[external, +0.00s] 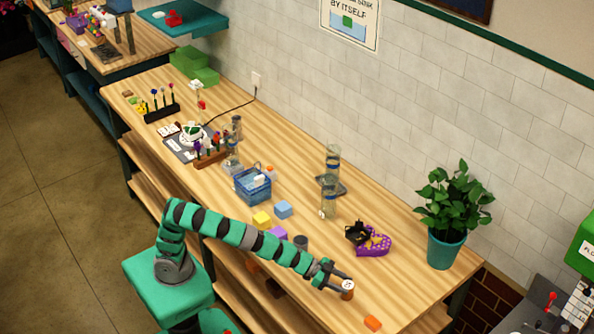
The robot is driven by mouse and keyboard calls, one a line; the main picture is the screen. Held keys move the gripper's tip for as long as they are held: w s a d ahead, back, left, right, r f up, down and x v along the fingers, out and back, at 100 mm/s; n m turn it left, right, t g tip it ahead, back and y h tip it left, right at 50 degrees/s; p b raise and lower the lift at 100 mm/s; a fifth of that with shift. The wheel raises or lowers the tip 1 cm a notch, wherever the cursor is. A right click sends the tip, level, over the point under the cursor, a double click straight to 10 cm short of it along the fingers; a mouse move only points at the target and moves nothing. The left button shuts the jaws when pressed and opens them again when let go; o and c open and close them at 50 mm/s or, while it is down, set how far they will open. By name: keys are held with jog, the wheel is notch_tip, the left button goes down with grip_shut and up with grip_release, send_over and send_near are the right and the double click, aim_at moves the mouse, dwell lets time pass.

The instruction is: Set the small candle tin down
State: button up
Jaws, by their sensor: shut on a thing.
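My gripper (336,281) is at the front edge area of the wooden table (400,290), at the end of my outstretched arm. It is shut on a small round brown tin with a pale top, the candle tin (347,290). The tin looks upright between the fingertips. I cannot tell from this view whether its bottom touches the table or hangs just above it.
A purple heart-shaped tray (376,247) and a potted plant (446,225) stand behind. A dark grey cylinder (301,242) and coloured blocks (262,219) stand left. Bare wood lies right of the tin.

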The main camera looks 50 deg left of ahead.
aim_at(351, 286)
jog(key=shift+w+d+f, duration=0.1)
jog(key=shift+w+d, duration=0.45)
jog(key=shift+d, duration=0.25)
jog(key=shift+w+d+f, duration=0.1)
jog(key=shift+w+d, duration=0.4)
jog(key=shift+d, duration=0.3)
jog(key=shift+f+b, duration=0.85)
jog(key=shift+f, duration=0.85)
jog(key=o, duration=1)
jog(key=shift+f, duration=0.1)
jog(key=shift+o, duration=0.2)
jog(key=shift+r, duration=0.2)
jog(key=p+v, duration=0.2)
jog(key=v, duration=1)
